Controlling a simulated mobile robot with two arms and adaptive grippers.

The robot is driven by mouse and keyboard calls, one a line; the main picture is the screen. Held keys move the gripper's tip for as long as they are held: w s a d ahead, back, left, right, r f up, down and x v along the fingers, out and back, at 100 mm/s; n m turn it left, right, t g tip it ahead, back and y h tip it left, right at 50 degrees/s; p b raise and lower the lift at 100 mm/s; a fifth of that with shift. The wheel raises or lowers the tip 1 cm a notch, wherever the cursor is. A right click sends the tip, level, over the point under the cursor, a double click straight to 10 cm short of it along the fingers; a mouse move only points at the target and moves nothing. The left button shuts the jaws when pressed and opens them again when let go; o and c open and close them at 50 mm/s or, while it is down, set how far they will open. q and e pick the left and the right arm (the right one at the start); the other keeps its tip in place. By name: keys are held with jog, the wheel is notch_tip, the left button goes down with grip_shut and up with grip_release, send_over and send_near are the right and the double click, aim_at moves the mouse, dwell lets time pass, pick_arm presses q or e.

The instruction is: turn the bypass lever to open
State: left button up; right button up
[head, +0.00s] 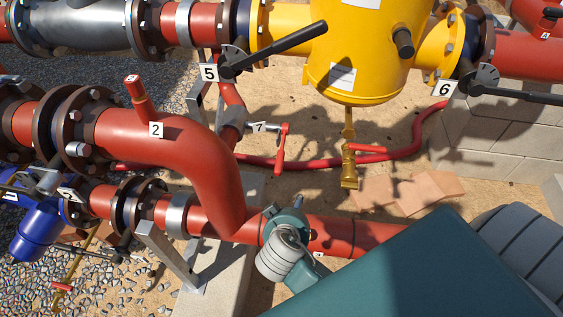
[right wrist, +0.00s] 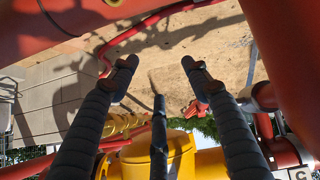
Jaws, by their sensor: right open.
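Several levers are in the head view, and none carries a readable bypass name. A black lever (head: 280,47) beside tag 5 slants up to the right in front of the yellow tank (head: 355,60). Another black lever (head: 515,95) by tag 6 points right. A small red lever (head: 282,148) by tag 7 hangs roughly upright. In the right wrist view my right gripper (right wrist: 160,64) is open, with nothing between its fingertips. A dark rod (right wrist: 158,135) shows beyond it, in front of the yellow tank (right wrist: 190,162); I cannot tell which part it is. My left gripper is not in view.
A thick red pipe (head: 200,165) bends down at tag 2 to a lower red pipe. A red hose (head: 400,152) lies on the sandy ground, beside a block wall (head: 490,135). A brass drain valve (head: 349,170) hangs under the tank. A blue fitting (head: 40,230) is at left.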

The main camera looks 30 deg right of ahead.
aim_at(281, 166)
jog(key=w+a+r+m+t+h, duration=0.2)
jog(key=w+r+t, duration=0.1)
jog(key=w+r, duration=0.35)
jog(key=p+x, duration=0.1)
jog(key=x, duration=1)
jog(key=shift+w+d+r+p, duration=0.1)
jog(key=shift+w+p, duration=0.1)
jog(key=shift+p, duration=0.2)
jog(key=shift+c, duration=0.2)
grip_shut()
